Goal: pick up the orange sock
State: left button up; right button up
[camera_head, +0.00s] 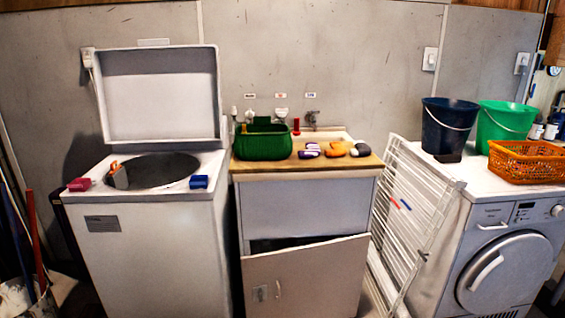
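Orange bundles that look like rolled socks (338,148) lie on the wooden counter (250,169) in the middle, right of some purple-and-white bundles (310,150). The bundles are small, and I cannot tell for sure which is the orange sock. Another orange item (115,167) with a grey part stands at the left rim of the open washer drum; its kind is unclear. Neither of my grippers is in view.
A green tub (263,142) stands on the counter's left. The open-lidded washer (150,250) holds a red box (79,184) and a blue box (199,182). A white drying rack (405,225) leans right of the cabinet. An orange basket (525,162) and buckets (450,122) stand on the right machine.

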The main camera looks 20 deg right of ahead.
aim_at(338, 149)
jog(key=z, duration=1.05)
jog(key=i, duration=1.2)
jog(key=z, duration=0.05)
